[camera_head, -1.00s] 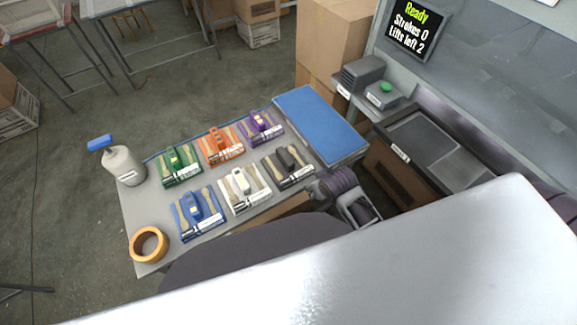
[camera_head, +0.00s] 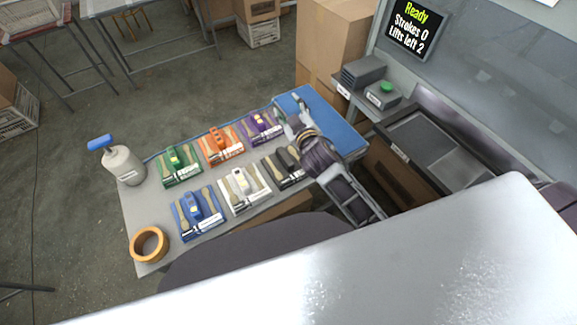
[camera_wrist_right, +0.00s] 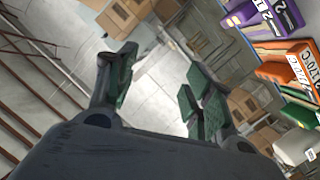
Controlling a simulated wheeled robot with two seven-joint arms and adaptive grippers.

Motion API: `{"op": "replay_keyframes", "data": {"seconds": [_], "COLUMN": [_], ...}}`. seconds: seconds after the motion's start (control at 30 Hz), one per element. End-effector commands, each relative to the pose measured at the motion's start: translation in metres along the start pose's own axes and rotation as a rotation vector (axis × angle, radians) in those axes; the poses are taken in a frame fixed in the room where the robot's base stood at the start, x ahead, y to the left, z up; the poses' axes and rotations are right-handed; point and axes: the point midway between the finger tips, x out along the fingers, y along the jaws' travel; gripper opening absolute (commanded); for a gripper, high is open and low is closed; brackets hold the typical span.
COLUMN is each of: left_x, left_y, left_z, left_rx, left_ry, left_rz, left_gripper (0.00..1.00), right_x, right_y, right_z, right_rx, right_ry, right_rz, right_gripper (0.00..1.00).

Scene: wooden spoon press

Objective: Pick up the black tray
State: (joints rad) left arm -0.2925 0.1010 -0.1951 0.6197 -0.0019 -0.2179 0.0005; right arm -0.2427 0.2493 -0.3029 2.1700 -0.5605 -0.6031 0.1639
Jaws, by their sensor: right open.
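The black tray (camera_head: 283,167) lies on the grey table, at the right end of the front row of trays. My right arm partly covers its right side in the head view. My right gripper (camera_head: 290,107) is open and empty, over the blue mat beyond the black tray. In the right wrist view its two green-padded fingers (camera_wrist_right: 158,95) stand apart with nothing between them. The black tray is not seen in the wrist view. My left gripper is not in view.
Other trays are close by: purple (camera_head: 262,127), orange (camera_head: 221,146), green (camera_head: 178,167), white (camera_head: 243,188) and blue (camera_head: 197,214). The blue mat (camera_head: 343,135) lies at right.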

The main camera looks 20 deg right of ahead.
Motion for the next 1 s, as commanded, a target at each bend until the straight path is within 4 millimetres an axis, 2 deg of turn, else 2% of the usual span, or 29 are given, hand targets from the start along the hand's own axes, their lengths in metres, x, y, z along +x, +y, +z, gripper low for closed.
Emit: {"op": "replay_keyframes", "data": {"seconds": [0.1, 0.27, 0.5, 0.73, 1.0], "left_x": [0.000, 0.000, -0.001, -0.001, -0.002], "left_y": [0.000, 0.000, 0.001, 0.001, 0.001], "left_z": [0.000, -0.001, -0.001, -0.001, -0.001], "left_rx": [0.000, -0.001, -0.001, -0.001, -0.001], "left_ry": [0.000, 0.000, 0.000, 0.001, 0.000], "left_rz": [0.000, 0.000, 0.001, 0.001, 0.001], "left_gripper": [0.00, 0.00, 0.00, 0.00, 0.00], "right_x": [0.005, 0.005, -0.008, -0.031, -0.062], "right_y": [0.002, -0.003, -0.022, -0.053, -0.099], "right_z": [-0.040, -0.090, -0.156, -0.203, -0.230], "right_rx": [-0.061, -0.150, -0.295, -0.456, -0.667], "right_ry": [0.141, 0.327, 0.596, 0.837, 1.085], "right_rz": [0.014, 0.016, -0.012, -0.072, -0.189], "right_gripper": [0.52, 0.52, 0.52, 0.52, 0.52]}}
